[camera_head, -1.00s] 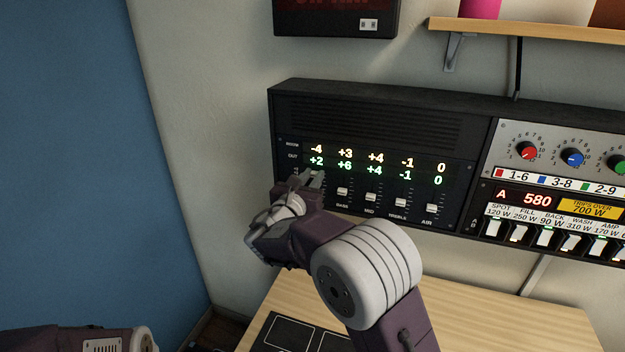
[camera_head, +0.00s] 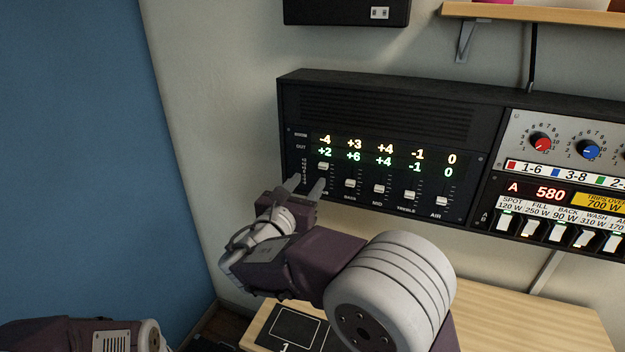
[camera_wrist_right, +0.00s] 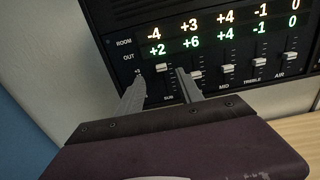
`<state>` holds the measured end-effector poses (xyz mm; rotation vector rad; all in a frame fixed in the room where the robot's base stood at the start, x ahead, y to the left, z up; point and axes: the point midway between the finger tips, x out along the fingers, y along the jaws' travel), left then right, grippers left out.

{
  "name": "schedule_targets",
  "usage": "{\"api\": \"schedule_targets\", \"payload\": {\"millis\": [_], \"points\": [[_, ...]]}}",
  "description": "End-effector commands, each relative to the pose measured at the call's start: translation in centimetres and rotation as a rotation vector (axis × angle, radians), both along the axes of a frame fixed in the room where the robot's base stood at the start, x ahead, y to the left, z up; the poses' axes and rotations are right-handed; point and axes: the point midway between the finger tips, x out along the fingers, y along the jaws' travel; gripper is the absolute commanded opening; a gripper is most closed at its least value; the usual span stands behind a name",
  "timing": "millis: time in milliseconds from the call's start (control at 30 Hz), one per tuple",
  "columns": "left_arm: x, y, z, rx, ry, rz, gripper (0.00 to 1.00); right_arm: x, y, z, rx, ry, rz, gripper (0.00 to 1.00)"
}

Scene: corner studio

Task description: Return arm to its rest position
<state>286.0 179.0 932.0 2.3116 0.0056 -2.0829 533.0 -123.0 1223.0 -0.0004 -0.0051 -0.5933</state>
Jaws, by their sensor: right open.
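My right gripper (camera_head: 305,187) is open and empty in front of the lower left of the black equalizer panel (camera_head: 380,120). Its two fingers point up at the panel, just below and left of the SUB slider (camera_head: 323,166). In the right wrist view the open fingers (camera_wrist_right: 158,85) reach toward the panel, with the SUB slider knob (camera_wrist_right: 162,67) showing between them and apart from them. The OUT row reads +2, +6, +4, -1, 0. My left arm (camera_head: 85,338) shows only at the bottom left; its gripper is out of view.
A lighting control box (camera_head: 560,190) with knobs and switches adjoins the panel on the right. A wooden desk (camera_head: 500,315) lies below, with a black marked pad (camera_head: 297,328). A shelf (camera_head: 540,12) is above right. A blue wall panel (camera_head: 80,150) stands left.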

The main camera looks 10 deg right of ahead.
Motion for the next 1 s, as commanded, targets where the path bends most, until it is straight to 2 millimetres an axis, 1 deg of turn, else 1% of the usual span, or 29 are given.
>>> {"api": "schedule_targets", "payload": {"millis": [267,333,367,433,467,500,567,600,667,700,733,767,800,833,867,900,933,967,1000], "points": [[0.0,0.0,0.0,0.0,0.0,0.0,0.36,-0.2,0.1,0.0,0.001,0.001,0.0,0.44],[0.0,0.0,0.0,0.0,0.0,0.0,0.36,-0.1,-0.7,0.0,0.001,0.001,-0.017,0.44],[0.0,0.0,0.0,0.0,0.0,0.0,0.36,0.0,-1.6,0.2,0.003,-0.003,-0.035,0.44],[0.0,0.0,0.0,0.0,0.0,0.0,0.36,-0.1,-5.3,1.1,0.014,-0.02,-0.109,0.44],[0.0,0.0,0.0,0.0,0.0,0.0,0.36,-0.6,-7.5,1.1,0.018,-0.017,-0.155,0.44],[0.0,0.0,0.0,0.0,0.0,0.0,0.36,-1.7,-10.7,0.2,0.042,0.009,-0.232,0.44],[0.0,0.0,0.0,0.0,0.0,0.0,0.36,-4.3,-14.9,-2.8,0.13,0.08,-0.351,0.44],[0.0,0.0,0.0,0.0,0.0,0.0,0.36,-6.3,-17.1,-5.2,0.216,0.124,-0.428,0.44],[0.0,0.0,0.0,0.0,0.0,0.0,0.36,-9.7,-19.5,-9.1,0.374,0.172,-0.549,0.44],[0.0,0.0,0.0,0.0,0.0,0.0,0.36,-12.2,-20.4,-11.8,0.495,0.193,-0.631,0.44],[0.0,0.0,0.0,0.0,0.0,0.0,0.36,-14.1,-20.7,-13.9,0.595,0.2,-0.7,0.44],[0.0,0.0,0.0,0.0,0.0,0.0,0.36,-16.1,-20.6,-16.0,0.7,0.202,-0.771,0.44],[0.0,0.0,0.0,0.0,0.0,0.0,0.36,-18.8,-20.1,-18.7,0.853,0.189,-0.875,0.44],[0.0,0.0,0.0,0.0,0.0,0.0,0.36,-20.7,-19.2,-20.6,0.974,0.168,-0.961,0.44],[0.0,0.0,0.0,0.0,0.0,0.0,0.36,-22.5,-18.0,-22.4,1.102,0.134,-1.053,0.44],[0.0,0.0,0.0,0.0,0.0,0.0,0.36,-24.5,-16.0,-24.5,1.271,0.072,-1.179,0.44],[0.0,0.0,0.0,0.0,0.0,0.0,0.36,-25.5,-14.4,-25.7,1.388,0.015,-1.273,0.44],[0.0,0.0,0.0,0.0,0.0,0.0,0.36,-26.3,-12.8,-26.7,1.495,-0.047,-1.359,0.44],[0.0,0.0,0.0,0.0,0.0,0.0,0.36,-26.9,-10.8,-27.7,1.62,-0.135,-1.466,0.44]]}}
